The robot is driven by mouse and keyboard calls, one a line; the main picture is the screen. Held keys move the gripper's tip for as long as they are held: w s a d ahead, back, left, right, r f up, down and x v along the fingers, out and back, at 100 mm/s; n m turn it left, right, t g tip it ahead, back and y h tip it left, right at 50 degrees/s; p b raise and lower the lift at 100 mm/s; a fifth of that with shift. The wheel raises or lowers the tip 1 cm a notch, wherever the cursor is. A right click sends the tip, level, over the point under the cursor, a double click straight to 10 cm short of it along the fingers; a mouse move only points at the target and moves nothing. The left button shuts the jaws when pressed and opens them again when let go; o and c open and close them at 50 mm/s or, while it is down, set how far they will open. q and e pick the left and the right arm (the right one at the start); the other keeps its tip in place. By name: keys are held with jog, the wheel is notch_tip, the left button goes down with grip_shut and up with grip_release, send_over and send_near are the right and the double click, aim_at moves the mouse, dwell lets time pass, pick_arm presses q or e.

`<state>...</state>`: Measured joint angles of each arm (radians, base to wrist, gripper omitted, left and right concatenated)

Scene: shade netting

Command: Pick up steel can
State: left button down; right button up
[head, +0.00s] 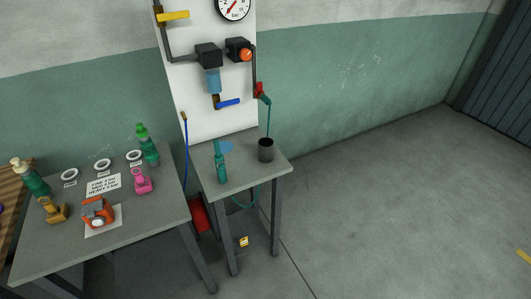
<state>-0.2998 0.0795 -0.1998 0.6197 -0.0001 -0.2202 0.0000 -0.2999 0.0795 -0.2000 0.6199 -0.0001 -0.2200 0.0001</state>
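A dark grey steel can (266,151) stands upright on the small grey table (239,181), near its right back edge. A thin green line runs down from the wall fitting to behind or into the can; I cannot tell which. Neither my left nor my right gripper shows in the head view, and nothing is seen touching the can.
A teal tool (221,168) with a hose stands left of the can. A larger table (150,221) at left holds bottles, white rings, a pink tool and an orange device (98,212). A panel (207,98) with pipes rises behind. Floor at right is clear.

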dwell(0.3)
pick_arm(q)
jog(key=shift+c, duration=2.2)
grip_release()
